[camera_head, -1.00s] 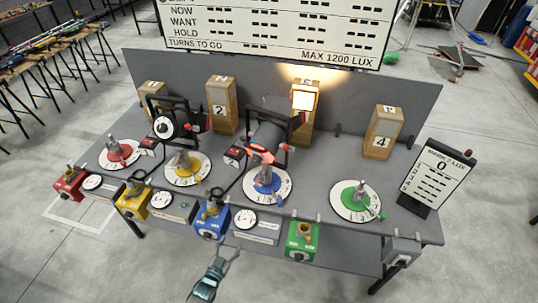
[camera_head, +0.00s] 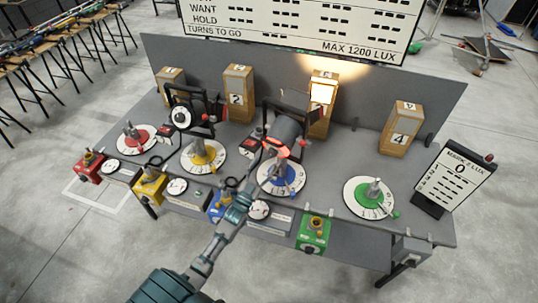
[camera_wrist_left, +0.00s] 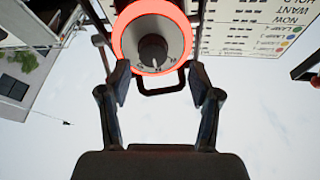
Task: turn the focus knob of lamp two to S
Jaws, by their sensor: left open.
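A dark cylindrical lamp (camera_head: 287,129) stands on a post above the blue dial (camera_head: 284,181), with a red ring at its near end. In the left wrist view that end shows a glowing red ring (camera_wrist_left: 125,35) around a grey face with small letters and a dark round knob (camera_wrist_left: 152,49) at its centre. I cannot tell which lamp number it carries. My left gripper (camera_head: 262,158) is just in front of the lamp's near end. It also shows in the left wrist view (camera_wrist_left: 159,80), open, with its fingers apart below the knob and nothing between them. My right gripper is not in view.
A second lamp (camera_head: 181,117) stands above the yellow dial (camera_head: 203,157). Red (camera_head: 136,138) and green (camera_head: 371,197) dials, numbered wooden blocks and coloured boxes line the grey table. A large board (camera_head: 300,28) stands behind.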

